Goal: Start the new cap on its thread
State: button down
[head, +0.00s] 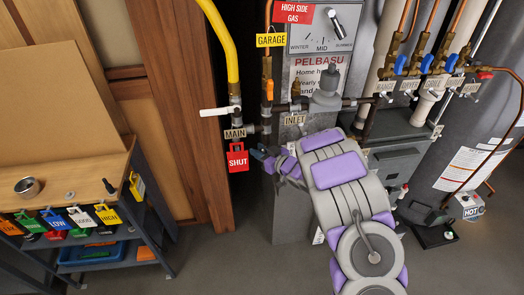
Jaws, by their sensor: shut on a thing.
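My gripper (258,153) is at the left end of my grey and purple arm, just right of the red SHUT tag (237,158). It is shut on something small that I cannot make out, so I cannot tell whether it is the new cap. Just above it, the vertical gas pipe (268,113) runs down beside the INLET label (294,119). Its lower end and any open thread are too small or hidden to see. I cannot tell whether the held thing touches the pipe.
A yellow pipe (222,45) drops to the valve with a white handle (218,112), above the MAIN label (235,134). The heater cabinet (283,215) stands behind my arm. The workbench (60,185) at left holds a metal bowl (27,187) and small parts. Floor between is clear.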

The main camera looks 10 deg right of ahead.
jog(key=shift+d+p, duration=0.35)
jog(key=shift+d, duration=0.5)
jog(key=shift+d, duration=0.35)
jog(key=shift+a, duration=0.2)
jog(key=shift+a+p, duration=0.3)
jog(key=shift+a, duration=0.05)
jog(key=shift+r+p, duration=0.9)
jog(key=shift+r, duration=0.45)
dwell(0.5)
jog(key=c, duration=0.8)
grip_release()
jog(key=shift+o, duration=0.2)
